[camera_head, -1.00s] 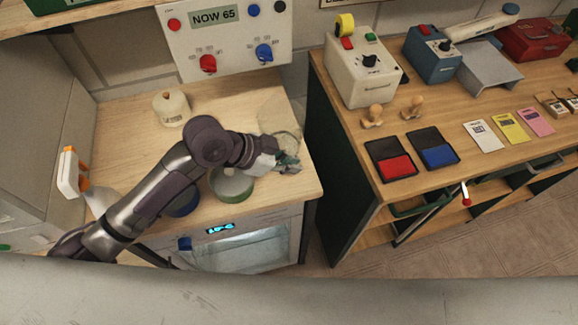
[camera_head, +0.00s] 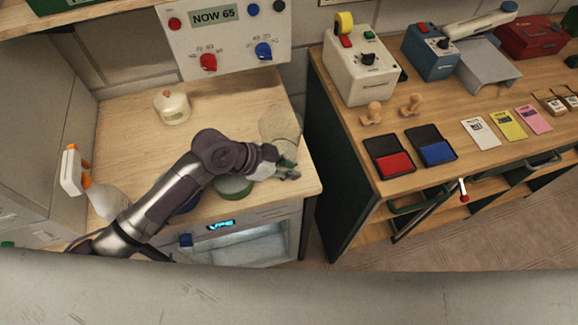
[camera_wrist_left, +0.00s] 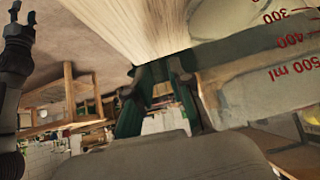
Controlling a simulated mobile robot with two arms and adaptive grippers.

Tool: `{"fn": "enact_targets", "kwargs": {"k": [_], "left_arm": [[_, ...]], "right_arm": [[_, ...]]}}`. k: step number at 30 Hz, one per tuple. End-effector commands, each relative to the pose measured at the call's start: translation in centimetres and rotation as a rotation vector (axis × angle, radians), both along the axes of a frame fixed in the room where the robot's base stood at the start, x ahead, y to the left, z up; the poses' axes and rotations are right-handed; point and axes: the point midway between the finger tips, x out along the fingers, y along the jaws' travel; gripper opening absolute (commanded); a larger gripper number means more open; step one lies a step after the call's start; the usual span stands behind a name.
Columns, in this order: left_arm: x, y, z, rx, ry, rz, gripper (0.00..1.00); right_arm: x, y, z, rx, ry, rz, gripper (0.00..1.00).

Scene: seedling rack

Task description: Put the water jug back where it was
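The water jug (camera_head: 280,124) is clear and stands on the wooden counter near its right end, by the panel's lower right. In the left wrist view the jug (camera_wrist_left: 270,85) fills the right side, with red marks up to 500 ml. My left gripper (camera_head: 287,170) is just in front of the jug, over the counter's front right corner. In the left wrist view its fingers (camera_wrist_left: 160,88) stand apart with background showing between them, and the jug is beside them. Whether a finger touches the jug is unclear. A dark gripper at the left edge, apparently my right one (camera_wrist_left: 21,16), has parted tips.
A green-rimmed pot (camera_head: 234,187) is partly hidden under my left arm. A cream lidded pot (camera_head: 172,108) stands behind, and a spray bottle (camera_head: 73,172) at the left. A panel (camera_head: 225,45) backs the counter. A gap separates the stamp table (camera_head: 440,190).

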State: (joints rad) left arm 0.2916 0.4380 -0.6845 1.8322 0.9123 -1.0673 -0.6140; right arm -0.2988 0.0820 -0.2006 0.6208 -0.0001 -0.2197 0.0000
Motion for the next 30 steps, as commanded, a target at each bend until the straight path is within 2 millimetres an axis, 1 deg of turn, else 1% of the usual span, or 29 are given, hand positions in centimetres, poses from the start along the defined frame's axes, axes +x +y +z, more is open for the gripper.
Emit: {"fn": "enact_targets", "kwargs": {"k": [9,12,14,17,24,30], "left_arm": [[0.0,0.0,0.0,0.001,0.001,0.001,0.34],[0.0,0.1,0.5,0.001,0.000,0.000,0.34],[-0.1,0.6,0.7,0.002,-0.002,0.001,0.34],[-0.5,1.7,1.8,0.003,-0.003,0.001,0.34],[-1.8,5.2,5.5,0.003,-0.003,0.002,0.34],[-2.6,7.3,7.8,0.001,0.000,0.001,0.34]], "right_arm": [[-0.1,0.0,0.0,0.000,0.002,-0.001,0.40],[-0.1,0.0,0.3,0.001,0.002,-0.001,0.40],[-0.2,0.1,0.0,0.001,0.002,-0.002,0.40],[-0.2,0.2,-0.3,0.002,0.002,-0.002,0.40],[-0.2,0.2,-1.1,0.003,0.004,-0.003,0.40],[-0.2,0.3,-1.5,0.004,0.004,-0.003,0.40]]}}
